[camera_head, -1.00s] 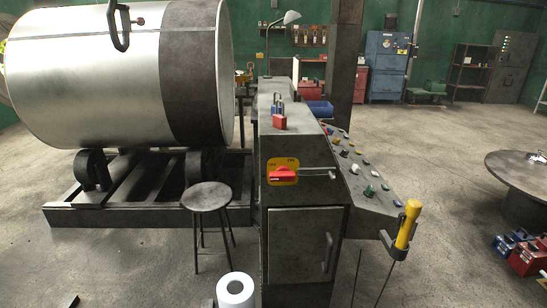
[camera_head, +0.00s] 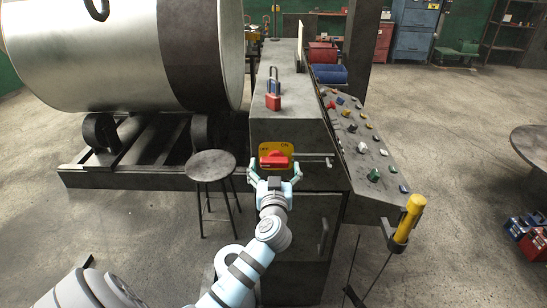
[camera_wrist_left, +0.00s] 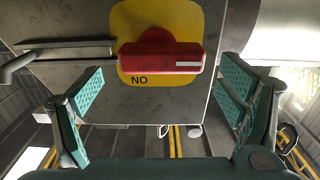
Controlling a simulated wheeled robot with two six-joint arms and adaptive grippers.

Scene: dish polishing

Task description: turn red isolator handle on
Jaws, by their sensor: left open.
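The red isolator handle (camera_head: 274,161) sits on a yellow plate (camera_head: 264,150) marked OFF and ON, on the front of the grey control cabinet. The handle lies roughly level. In the left wrist view the red handle (camera_wrist_left: 162,54) shows large, its bar pointing right with a white mark at that end; the plate (camera_wrist_left: 142,14) appears upside down with ON readable below. My left gripper (camera_head: 274,174) is open in front of the handle, one finger to each side. In the left wrist view its teal fingers (camera_wrist_left: 160,95) are spread wide and empty. My right gripper is not visible.
A grey bar (camera_head: 318,158) sticks out right of the plate. Padlocks (camera_head: 273,100) stand on the cabinet top. A sloped button panel (camera_head: 365,150) and a yellow-handled tool (camera_head: 408,218) are to the right. A round stool (camera_head: 211,166) stands left of the cabinet.

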